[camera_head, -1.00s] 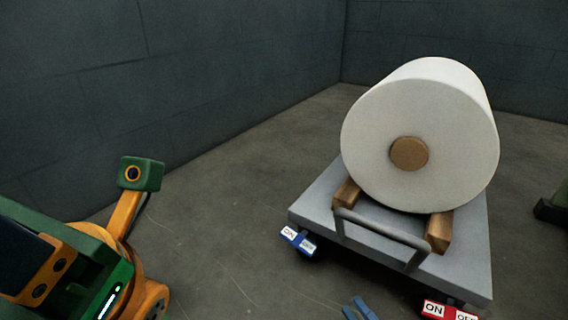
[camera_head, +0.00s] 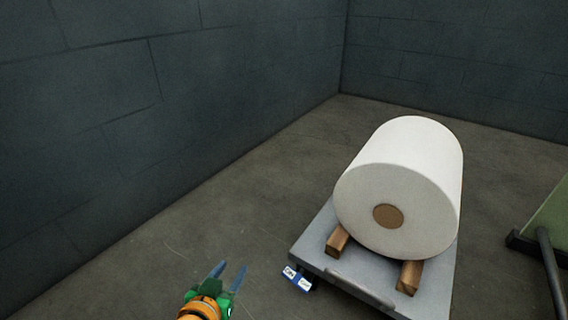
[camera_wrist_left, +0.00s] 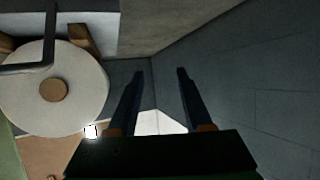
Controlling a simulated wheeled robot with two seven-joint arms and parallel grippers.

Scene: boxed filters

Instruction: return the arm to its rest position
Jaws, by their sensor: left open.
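My left gripper (camera_head: 231,268) is at the bottom of the head view, left of the cart, with its two blue fingers apart and nothing between them. In the left wrist view its fingers (camera_wrist_left: 160,74) are also spread and empty. My right gripper is not in view. A large white roll (camera_head: 412,170) with a brown core lies on wooden blocks on a grey cart (camera_head: 313,242). The roll also shows at the left of the wrist view (camera_wrist_left: 84,110), apart from the fingers.
A green object with a dark frame (camera_head: 549,225) stands at the right edge. Dark block walls (camera_head: 170,100) close in the left and back.

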